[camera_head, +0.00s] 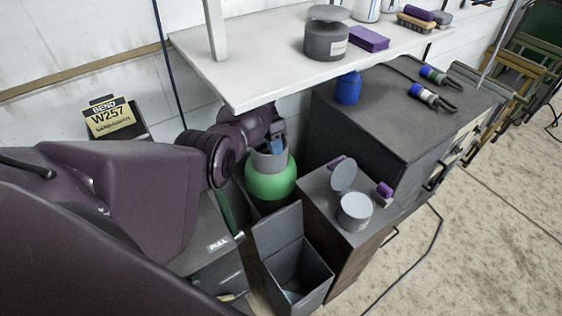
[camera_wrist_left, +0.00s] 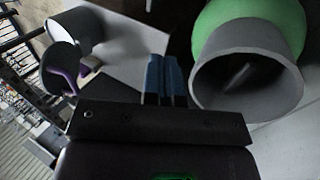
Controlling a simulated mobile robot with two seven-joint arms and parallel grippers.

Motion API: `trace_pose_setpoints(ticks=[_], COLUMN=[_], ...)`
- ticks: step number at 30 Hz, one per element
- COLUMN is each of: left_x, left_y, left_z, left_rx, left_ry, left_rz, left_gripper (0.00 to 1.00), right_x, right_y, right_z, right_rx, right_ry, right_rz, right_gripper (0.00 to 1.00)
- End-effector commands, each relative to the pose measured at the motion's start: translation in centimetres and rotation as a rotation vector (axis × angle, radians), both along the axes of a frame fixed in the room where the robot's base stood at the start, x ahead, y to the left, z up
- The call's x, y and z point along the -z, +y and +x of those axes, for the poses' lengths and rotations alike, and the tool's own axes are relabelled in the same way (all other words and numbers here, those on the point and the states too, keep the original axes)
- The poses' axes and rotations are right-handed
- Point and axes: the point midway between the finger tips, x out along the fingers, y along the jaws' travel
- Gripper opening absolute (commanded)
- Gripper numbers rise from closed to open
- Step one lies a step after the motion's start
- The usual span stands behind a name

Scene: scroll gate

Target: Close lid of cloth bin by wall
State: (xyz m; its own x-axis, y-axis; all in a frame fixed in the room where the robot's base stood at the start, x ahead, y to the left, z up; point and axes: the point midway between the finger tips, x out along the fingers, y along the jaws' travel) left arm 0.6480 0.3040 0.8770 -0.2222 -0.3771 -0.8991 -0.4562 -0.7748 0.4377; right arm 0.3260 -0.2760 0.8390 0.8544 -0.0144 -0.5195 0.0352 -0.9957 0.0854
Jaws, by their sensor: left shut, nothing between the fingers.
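A grey box-shaped bin (camera_head: 313,271) stands low in front of the small cabinet, its flat lid (camera_head: 278,231) raised upright at the back. It is the only floor bin with a hinged lid that I see; no label on it is readable. My left gripper (camera_head: 277,146) is above and behind it, below the white shelf and close to the grey collar of the green container (camera_head: 270,184). In the left wrist view the blue fingers (camera_wrist_left: 166,80) are together and empty, beside the grey collar (camera_wrist_left: 246,84). My right gripper is not in view.
A grey round can (camera_head: 355,212) with a tilted-up lid (camera_head: 343,177) stands on the small cabinet. A white shelf (camera_head: 255,70) overhangs my left gripper. A dark bench (camera_head: 400,120) stands right; open floor (camera_head: 480,235) lies beyond.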

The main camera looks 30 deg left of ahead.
Motion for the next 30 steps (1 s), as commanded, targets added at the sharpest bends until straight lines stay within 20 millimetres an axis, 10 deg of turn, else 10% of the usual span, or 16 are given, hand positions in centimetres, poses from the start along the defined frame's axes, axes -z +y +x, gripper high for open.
trace_pose_setpoints(ticks=[30], left_x=[15.8], left_y=[-6.5], left_z=[-3.9], left_rx=[0.001], left_ry=[0.002], left_rz=[0.000], left_gripper=[0.00], right_x=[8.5], right_y=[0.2], right_z=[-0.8], right_rx=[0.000], right_ry=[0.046], right_rz=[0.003], right_gripper=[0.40])
